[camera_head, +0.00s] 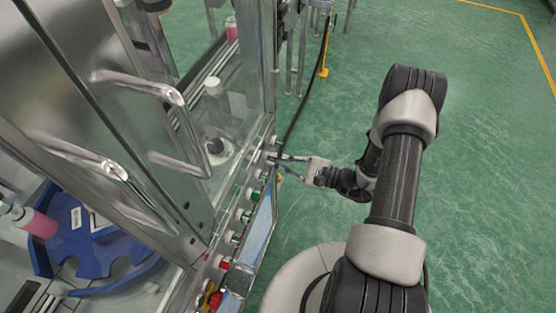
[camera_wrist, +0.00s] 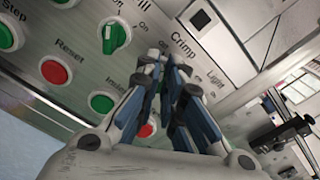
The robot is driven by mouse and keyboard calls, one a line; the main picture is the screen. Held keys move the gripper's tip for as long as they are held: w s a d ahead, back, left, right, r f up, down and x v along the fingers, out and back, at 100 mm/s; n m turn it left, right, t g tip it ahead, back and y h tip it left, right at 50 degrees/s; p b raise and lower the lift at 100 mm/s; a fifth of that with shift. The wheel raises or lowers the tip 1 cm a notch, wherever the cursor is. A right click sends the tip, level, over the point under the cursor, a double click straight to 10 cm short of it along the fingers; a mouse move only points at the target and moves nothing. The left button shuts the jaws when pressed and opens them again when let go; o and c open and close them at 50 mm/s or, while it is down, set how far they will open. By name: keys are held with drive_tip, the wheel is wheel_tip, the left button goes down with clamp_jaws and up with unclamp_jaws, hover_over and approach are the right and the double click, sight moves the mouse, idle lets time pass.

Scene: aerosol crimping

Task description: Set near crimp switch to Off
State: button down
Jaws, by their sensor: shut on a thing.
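In the wrist view, the "Crimp" label (camera_wrist: 184,40) is on the light panel (camera_wrist: 80,38), with "On" and "Off" marks beside my fingertips. My gripper (camera_wrist: 166,68) is at the panel with its fingers around the crimp switch under that label. The switch is almost fully hidden between the fingers, so I cannot tell which way its pointer faces. In the head view, my gripper (camera_head: 275,158) reaches the upper part of the control panel from the right.
A green switch (camera_wrist: 116,37) is left of my fingers. A red button (camera_wrist: 55,71) and a green button (camera_wrist: 101,103) are nearby. In the head view, the glass-walled machine (camera_head: 120,120) with bar handles fills the left. The green floor (camera_head: 490,150) at right is clear.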

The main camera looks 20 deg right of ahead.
drive_tip(key=c, duration=1.7)
unclamp_jaws()
drive_tip(key=v, duration=1.2)
drive_tip(key=shift+r, duration=0.1)
